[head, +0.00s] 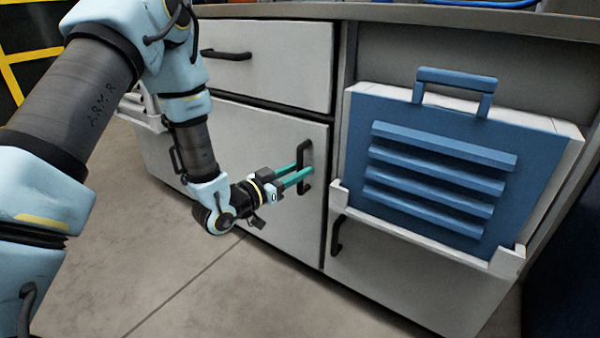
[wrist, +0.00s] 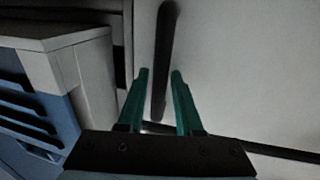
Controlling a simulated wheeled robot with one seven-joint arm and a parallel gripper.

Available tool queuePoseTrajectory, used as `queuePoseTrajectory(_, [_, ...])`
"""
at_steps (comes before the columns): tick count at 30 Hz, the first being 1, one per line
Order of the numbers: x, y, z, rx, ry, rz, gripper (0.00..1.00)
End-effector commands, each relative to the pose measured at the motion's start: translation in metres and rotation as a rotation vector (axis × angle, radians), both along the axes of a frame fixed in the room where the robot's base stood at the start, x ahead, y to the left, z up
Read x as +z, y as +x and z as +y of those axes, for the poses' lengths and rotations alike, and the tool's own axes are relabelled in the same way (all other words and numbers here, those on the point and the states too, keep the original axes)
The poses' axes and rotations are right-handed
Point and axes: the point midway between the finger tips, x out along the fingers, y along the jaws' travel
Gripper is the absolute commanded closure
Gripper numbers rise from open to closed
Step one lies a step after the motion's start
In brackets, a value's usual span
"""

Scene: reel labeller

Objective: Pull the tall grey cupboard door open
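The tall grey cupboard door (head: 260,155) is the pale front below a drawer in the head view, and it looks shut. Its black upright bar handle (head: 305,152) is near the door's right edge. My gripper (head: 308,172) reaches the handle from the left with two teal fingers. In the wrist view, the handle (wrist: 162,65) runs between the fingertips of my gripper (wrist: 160,75). The fingers are apart, with a gap on each side of the bar. Whether either finger touches it cannot be told.
A grey drawer (head: 265,62) with a black handle sits above the door. To the right, a blue louvred case (head: 440,165) stands in a white holder (head: 430,232) that juts out from the cabinet. The concrete floor (head: 230,290) in front is clear.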

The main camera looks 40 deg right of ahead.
Motion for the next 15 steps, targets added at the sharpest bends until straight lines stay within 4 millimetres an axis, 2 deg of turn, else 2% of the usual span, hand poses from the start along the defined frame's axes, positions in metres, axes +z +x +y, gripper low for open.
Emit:
queuePoseTrajectory(3, [0.0002,-0.0001,-0.0057,-0.001,0.000,-0.001,0.66])
queuePoseTrajectory(11, [0.0004,0.0001,-0.0062,-0.001,0.000,0.000,0.66])
queuePoseTrajectory(15, [0.0003,0.0002,-0.0060,0.000,0.000,0.000,0.81])
